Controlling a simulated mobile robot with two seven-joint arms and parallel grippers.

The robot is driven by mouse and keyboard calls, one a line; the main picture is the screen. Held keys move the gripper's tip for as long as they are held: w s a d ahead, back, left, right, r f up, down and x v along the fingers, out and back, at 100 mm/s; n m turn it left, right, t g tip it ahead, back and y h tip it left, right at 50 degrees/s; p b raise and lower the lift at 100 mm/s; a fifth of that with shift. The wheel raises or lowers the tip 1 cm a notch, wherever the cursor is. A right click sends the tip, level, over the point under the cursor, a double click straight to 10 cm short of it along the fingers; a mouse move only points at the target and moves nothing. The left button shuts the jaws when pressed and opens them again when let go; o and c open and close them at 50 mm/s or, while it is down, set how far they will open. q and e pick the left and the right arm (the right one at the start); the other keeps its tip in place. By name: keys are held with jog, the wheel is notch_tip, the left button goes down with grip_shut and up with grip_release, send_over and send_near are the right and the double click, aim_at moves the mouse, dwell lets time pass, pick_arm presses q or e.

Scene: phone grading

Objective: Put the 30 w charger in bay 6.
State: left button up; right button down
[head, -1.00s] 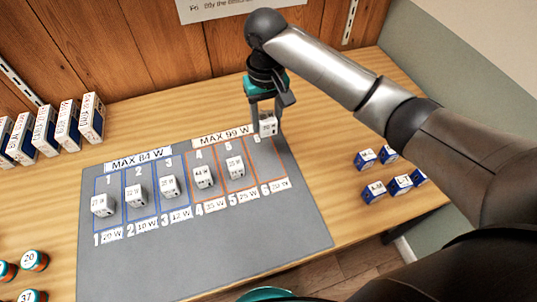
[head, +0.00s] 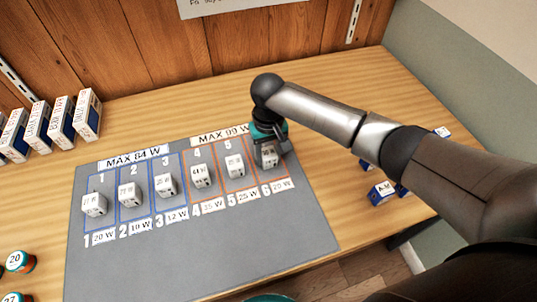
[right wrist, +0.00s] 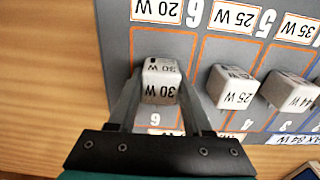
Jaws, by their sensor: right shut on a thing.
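The 30 W charger (right wrist: 161,82) is a white block marked "30 W". My right gripper (right wrist: 159,86) is shut on it, with one finger on each side. In the head view the charger (head: 268,157) is within bay 6 (right wrist: 165,40), the orange-outlined bay at the right end of the grey mat (head: 210,255). The right gripper (head: 268,146) covers part of it from above. I cannot tell whether the charger touches the mat. A "20 W" label (head: 281,184) lies at the near end of bay 6.
Other white chargers stand in bays 1 to 5, with the bay 5 charger (head: 235,166) nearest. Small blue boxes (head: 381,192) are on the wood table to the right. Cartons (head: 87,115) stand at the left, and round tins (head: 20,261) at the lower left.

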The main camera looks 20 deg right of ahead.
aim_at(269, 152)
jog(key=shift+f, duration=0.1)
jog(key=shift+c, duration=1.7)
grip_release()
notch_tip(269, 152, up, 12)
jog(key=p, duration=0.3)
jog(key=shift+r, duration=0.25)
